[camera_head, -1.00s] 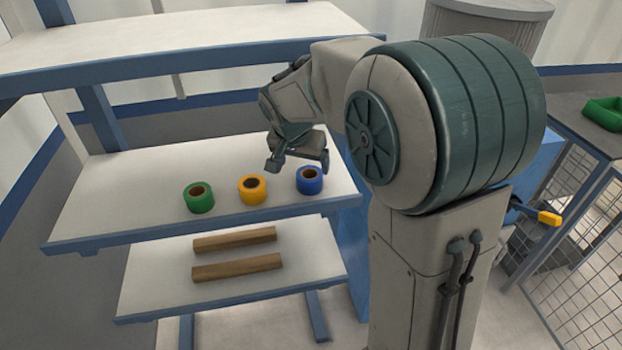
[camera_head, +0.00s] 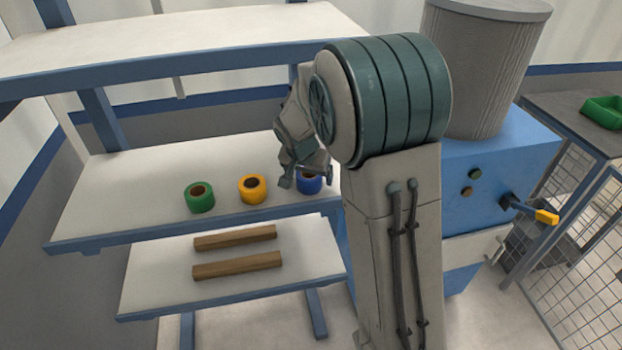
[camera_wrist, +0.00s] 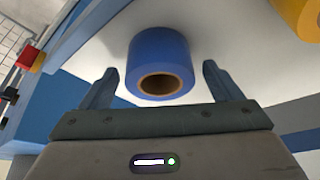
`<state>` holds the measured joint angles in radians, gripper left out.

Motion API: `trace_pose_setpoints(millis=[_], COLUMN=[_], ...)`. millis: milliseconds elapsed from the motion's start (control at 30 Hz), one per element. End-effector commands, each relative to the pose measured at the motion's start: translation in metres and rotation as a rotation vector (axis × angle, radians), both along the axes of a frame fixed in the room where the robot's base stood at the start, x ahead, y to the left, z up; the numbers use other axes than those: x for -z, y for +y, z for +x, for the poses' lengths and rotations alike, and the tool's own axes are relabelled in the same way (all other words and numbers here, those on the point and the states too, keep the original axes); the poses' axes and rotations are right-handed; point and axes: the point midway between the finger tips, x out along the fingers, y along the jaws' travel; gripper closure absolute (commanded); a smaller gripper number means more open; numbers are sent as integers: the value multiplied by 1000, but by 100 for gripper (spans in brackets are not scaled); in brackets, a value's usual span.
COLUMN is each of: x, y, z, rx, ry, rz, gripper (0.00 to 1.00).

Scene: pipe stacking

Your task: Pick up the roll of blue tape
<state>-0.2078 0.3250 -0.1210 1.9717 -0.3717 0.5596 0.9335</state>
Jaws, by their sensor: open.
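The roll of blue tape (camera_head: 309,184) stands on its flat side at the right end of the middle shelf, partly hidden by my gripper in the head view. In the wrist view the blue roll (camera_wrist: 157,58) shows its brown core opening and lies ahead of the two fingers, roughly centred between them. My gripper (camera_wrist: 160,85) is open with nothing held. In the head view my gripper (camera_head: 306,176) is close to the blue roll; I cannot tell whether it touches it.
A yellow roll (camera_head: 252,189) and a green roll (camera_head: 199,197) stand to the left on the same shelf (camera_head: 130,190). Two wooden bars (camera_head: 236,265) lie on the lower shelf. A blue cabinet (camera_head: 500,165) stands to the right.

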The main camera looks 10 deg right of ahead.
Motion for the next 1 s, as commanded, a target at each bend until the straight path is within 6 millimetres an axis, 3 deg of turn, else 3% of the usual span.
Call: trace_pose_setpoints(millis=[33,200,233,633,900,1000], x=[0,0,0,-5,-38,-34], y=[0,0,0,0,0,12], z=[0,0,0,0,1,-18], rx=[0,0,0,2,1,-4], ry=[0,0,0,0,-6,0], rz=[0,0,0,1,2,0], gripper=[15,62,66,66,66,66])
